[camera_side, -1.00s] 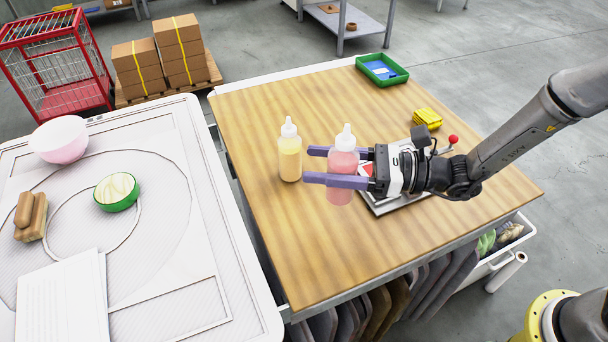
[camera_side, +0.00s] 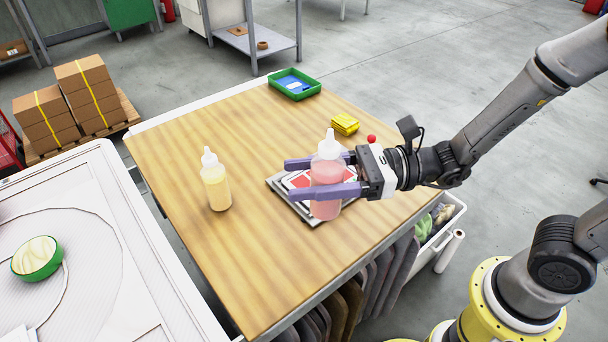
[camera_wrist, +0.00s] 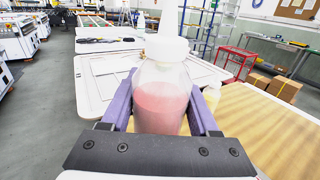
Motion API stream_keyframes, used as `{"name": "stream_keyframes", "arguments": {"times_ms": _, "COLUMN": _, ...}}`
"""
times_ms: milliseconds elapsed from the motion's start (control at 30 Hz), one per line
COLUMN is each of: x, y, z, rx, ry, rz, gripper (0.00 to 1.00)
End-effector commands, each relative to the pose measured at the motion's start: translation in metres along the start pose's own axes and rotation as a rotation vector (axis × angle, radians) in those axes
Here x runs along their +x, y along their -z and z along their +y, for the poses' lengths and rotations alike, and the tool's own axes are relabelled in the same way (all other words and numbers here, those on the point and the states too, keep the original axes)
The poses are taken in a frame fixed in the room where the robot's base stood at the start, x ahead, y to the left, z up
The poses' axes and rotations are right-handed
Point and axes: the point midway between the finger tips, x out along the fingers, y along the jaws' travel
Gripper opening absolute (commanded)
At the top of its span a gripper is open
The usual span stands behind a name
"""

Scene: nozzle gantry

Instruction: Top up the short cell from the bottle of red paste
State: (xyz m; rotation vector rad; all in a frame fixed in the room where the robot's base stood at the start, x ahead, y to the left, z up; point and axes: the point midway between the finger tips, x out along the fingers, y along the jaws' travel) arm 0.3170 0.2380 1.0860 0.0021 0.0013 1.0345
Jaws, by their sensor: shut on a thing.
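The bottle of red paste (camera_side: 327,174) is clear with pinkish-red contents and a white nozzle that points up. My gripper (camera_side: 292,178) is shut on it, with one purple finger on each side. The bottle is upright in front of or over a grey fixture plate (camera_side: 282,188) with red and white cells on it. The side view does not show clearly how high the bottle is. The bottle and my arm hide much of the plate, and I cannot tell which cell is short. In the wrist view the bottle (camera_wrist: 162,100) stands between the fingers.
A similar bottle of yellow paste (camera_side: 216,182) stands to the left on the wooden table (camera_side: 200,130). A yellow block (camera_side: 345,123) and a green tray (camera_side: 295,85) are towards the back. A red knob (camera_side: 371,139) is near my wrist. The table's front left is clear.

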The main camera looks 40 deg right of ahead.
Motion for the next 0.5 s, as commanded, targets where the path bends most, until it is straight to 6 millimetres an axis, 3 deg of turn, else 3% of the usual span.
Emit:
{"name": "stream_keyframes", "arguments": {"times_ms": 33, "x": 0.000, "y": -0.001, "z": 0.000, "rx": -0.001, "ry": 0.000, "rz": -0.002, "gripper": 0.45}}
{"name": "stream_keyframes", "arguments": {"times_ms": 100, "x": 0.000, "y": -0.001, "z": 0.000, "rx": -0.001, "ry": 0.000, "rz": -0.002, "gripper": 0.34}}
{"name": "stream_keyframes", "arguments": {"times_ms": 267, "x": 0.000, "y": -0.001, "z": 0.000, "rx": -0.034, "ry": 0.000, "rz": 0.004, "gripper": 0.34}}
{"name": "stream_keyframes", "arguments": {"times_ms": 500, "x": 0.013, "y": -0.005, "z": -0.003, "rx": -0.254, "ry": -0.077, "rz": 0.051, "gripper": 0.34}}
